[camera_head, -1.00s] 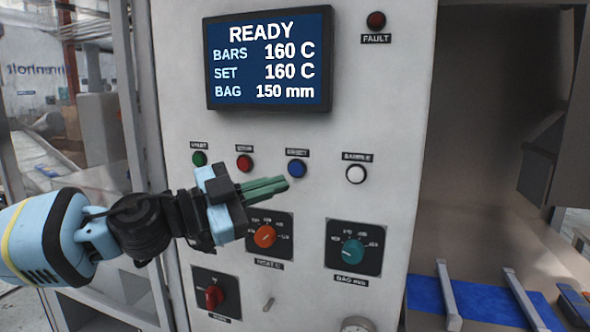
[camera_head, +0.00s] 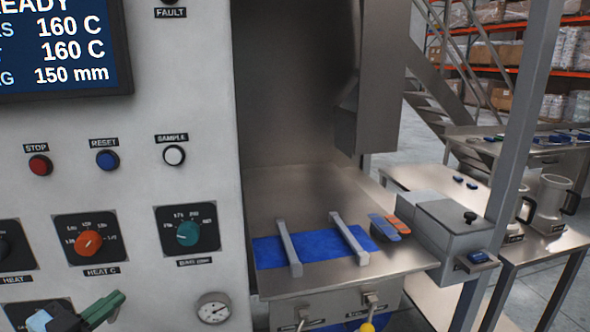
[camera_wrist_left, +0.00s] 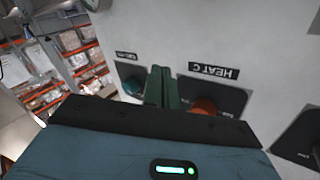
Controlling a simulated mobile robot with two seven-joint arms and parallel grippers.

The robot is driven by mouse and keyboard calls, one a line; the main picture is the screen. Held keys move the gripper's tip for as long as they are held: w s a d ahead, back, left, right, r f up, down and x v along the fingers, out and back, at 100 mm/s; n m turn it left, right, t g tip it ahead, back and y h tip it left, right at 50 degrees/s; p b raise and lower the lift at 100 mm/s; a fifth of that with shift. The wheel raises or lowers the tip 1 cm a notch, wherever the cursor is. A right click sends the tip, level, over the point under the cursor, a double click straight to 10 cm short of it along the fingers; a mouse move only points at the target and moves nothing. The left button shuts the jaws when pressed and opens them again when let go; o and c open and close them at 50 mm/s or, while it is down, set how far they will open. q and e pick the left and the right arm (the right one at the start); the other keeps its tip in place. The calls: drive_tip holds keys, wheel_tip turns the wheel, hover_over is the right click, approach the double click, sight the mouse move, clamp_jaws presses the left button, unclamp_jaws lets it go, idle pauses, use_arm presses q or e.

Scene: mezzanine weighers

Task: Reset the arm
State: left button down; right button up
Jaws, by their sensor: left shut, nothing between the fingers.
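My left gripper (camera_head: 104,309) shows at the bottom left of the head view, with its green fingers together and nothing between them. It is below the orange HEAT C knob (camera_head: 89,243) in that picture. In the left wrist view the shut fingers (camera_wrist_left: 161,86) point at the panel, between the teal knob (camera_wrist_left: 133,86) and the orange knob (camera_wrist_left: 204,106). I cannot tell the exact gap to the panel. Most of my left arm is outside the head view. My right gripper is not in view.
The white control panel (camera_head: 190,100) fills the left, with a gauge (camera_head: 213,308) low down. Right of it is a steel shelf with a blue mat (camera_head: 322,248) and two rails. A grey box (camera_head: 452,232) and a table with jugs (camera_head: 552,201) stand farther right.

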use_arm(q)
drive_tip(key=s+d+f+n+g+y, duration=0.1)
drive_tip(key=s+f+n, duration=0.15)
drive_tip(key=f, duration=0.55)
drive_tip(key=s+d+f+n+g+y, duration=0.15)
drive_tip(key=s+f, duration=0.25)
drive_tip(key=f, duration=0.4)
drive_tip(key=s+d+f+n+g+y, duration=0.1)
drive_tip(key=s+d+f, duration=0.4)
drive_tip(key=s+f, duration=0.5)
drive_tip(key=s+d+f+n+g+y, duration=0.1)
drive_tip(key=s+d+f+g, duration=0.3)
drive_tip(key=s+f, duration=0.6)
drive_tip(key=s+d, duration=0.1)
drive_tip(key=s, duration=0.2)
drive_tip(key=shift+f+p, duration=0.4)
